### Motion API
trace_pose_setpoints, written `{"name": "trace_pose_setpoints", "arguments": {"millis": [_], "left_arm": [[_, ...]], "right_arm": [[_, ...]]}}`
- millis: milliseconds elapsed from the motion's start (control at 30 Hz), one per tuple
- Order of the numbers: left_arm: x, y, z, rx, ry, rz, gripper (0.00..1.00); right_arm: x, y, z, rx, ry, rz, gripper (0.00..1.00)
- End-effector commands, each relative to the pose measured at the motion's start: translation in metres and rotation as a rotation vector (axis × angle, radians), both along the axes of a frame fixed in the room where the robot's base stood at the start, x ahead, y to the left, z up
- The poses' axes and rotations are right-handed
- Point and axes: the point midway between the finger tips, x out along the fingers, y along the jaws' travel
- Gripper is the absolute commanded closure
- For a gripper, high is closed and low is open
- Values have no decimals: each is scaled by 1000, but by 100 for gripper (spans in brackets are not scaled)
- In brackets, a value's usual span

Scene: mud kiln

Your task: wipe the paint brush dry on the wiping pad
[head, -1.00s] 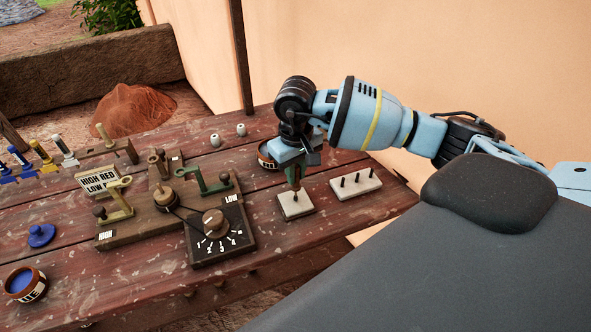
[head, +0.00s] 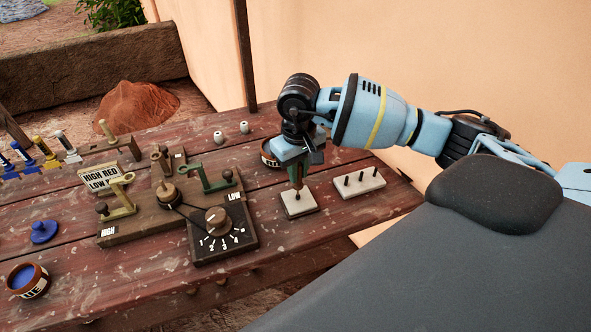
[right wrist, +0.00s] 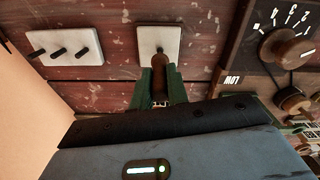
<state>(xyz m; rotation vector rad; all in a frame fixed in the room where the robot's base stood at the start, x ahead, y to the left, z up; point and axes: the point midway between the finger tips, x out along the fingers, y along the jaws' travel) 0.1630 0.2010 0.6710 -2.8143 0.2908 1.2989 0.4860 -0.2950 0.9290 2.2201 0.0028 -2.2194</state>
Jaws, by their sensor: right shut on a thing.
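The wiping pad (head: 299,205) is a pale square on the right part of the wooden table. My right gripper (head: 297,183) is above it, pointing down, shut on the brown paint brush (head: 298,193). In the right wrist view the green fingers of the right gripper (right wrist: 161,82) hold the brush handle (right wrist: 160,66), and the brush tip is at the wiping pad (right wrist: 158,38). I cannot tell whether the tip presses on the pad. My left gripper is not in view.
A pale block with several dark pegs (head: 358,182) stands right of the pad. A dial box (head: 222,238) and a wooden stand with green and yellow levers are to the left. A terracotta pot (head: 269,153) sits behind the gripper. Blue paint pot (head: 27,281) stands front left.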

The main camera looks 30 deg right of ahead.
Motion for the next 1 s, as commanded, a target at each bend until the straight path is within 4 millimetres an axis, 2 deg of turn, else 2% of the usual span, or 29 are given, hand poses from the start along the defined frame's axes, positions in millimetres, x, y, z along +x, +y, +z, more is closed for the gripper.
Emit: {"name": "trace_pose_setpoints", "arguments": {"millis": [200,433,1000], "left_arm": [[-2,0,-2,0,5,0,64],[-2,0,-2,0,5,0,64],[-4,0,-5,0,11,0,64]], "right_arm": [[-3,-11,-1,0,0,-2,100],[-3,-14,-1,0,0,-1,100],[2,8,-1,1,1,0,100]]}}
